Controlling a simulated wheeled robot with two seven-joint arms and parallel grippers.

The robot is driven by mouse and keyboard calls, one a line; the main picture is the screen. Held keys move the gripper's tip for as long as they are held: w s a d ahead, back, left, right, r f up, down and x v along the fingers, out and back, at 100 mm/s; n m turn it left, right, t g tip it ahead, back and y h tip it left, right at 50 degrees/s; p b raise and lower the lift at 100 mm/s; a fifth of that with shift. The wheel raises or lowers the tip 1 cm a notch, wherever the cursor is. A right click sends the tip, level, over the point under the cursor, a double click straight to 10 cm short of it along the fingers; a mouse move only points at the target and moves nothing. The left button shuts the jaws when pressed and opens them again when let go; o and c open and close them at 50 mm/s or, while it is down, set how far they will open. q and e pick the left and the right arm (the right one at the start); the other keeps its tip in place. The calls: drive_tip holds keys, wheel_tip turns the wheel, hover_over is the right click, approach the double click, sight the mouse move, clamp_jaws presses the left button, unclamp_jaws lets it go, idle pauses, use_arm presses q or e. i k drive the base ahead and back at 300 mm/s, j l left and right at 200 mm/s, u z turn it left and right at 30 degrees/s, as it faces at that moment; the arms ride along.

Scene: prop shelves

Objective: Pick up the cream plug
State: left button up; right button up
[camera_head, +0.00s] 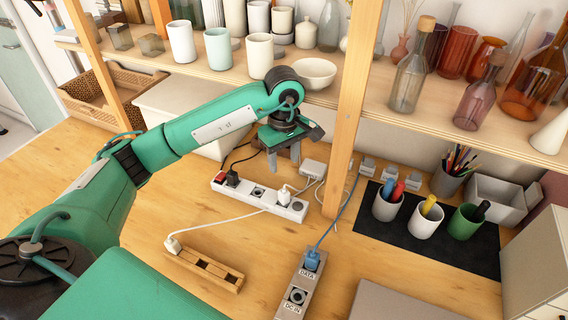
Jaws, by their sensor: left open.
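My left gripper (284,160) hangs from the green arm with its fingers pointing down, open and empty. It is above and behind the white power strip (258,194). An off-white plug (284,195) stands in the strip near its right end, just below the fingers in the picture. A second off-white plug (173,244) is at the left end of a slotted wooden holder (207,268), with a pale cable running toward the strip. I cannot tell by colour which of the two is the cream plug. My right gripper is not in view.
A wooden shelf post (351,120) stands right of the gripper. A blue plug (312,260) sits in a grey DATA box (299,290). Cups stand on a black mat (395,235). Cups and bottles line the shelf (330,98).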

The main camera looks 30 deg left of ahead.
sight(173, 244)
drive_tip(key=k, duration=2)
